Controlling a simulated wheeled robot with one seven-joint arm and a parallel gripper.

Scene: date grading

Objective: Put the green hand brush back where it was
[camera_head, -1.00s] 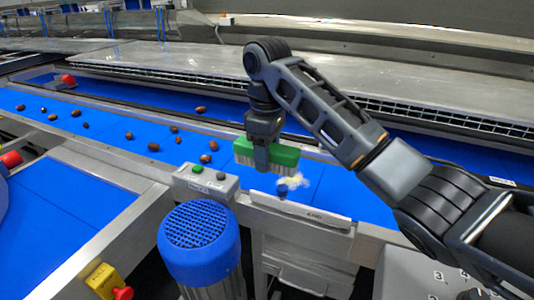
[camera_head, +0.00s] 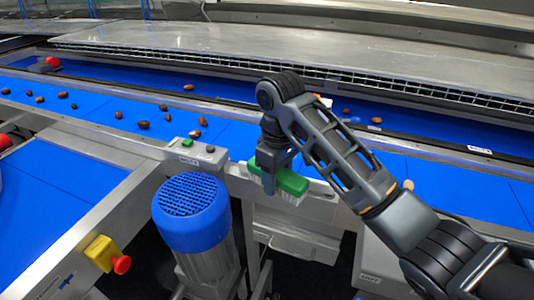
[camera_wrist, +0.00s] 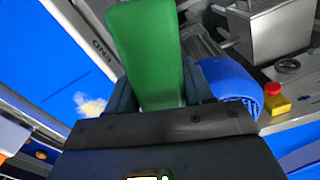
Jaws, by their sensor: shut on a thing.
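The green hand brush (camera_head: 292,184) is between the fingers of my gripper (camera_head: 268,180), which is shut on it. In the head view the brush is over the near rail of the blue belt, above the drawer-like metal box at the front. Its pale bristles point down. In the wrist view the brush's green back (camera_wrist: 148,50) fills the upper middle between the two dark fingers. Whether the brush touches the rail cannot be told.
A blue motor (camera_head: 195,215) stands at front left, beside a small control box (camera_head: 196,152). A yellow and red stop button (camera_head: 105,255) is at lower left. Several dates (camera_head: 143,125) lie on the blue belt (camera_head: 90,103). A pale smudge (camera_wrist: 90,105) shows on the belt in the wrist view.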

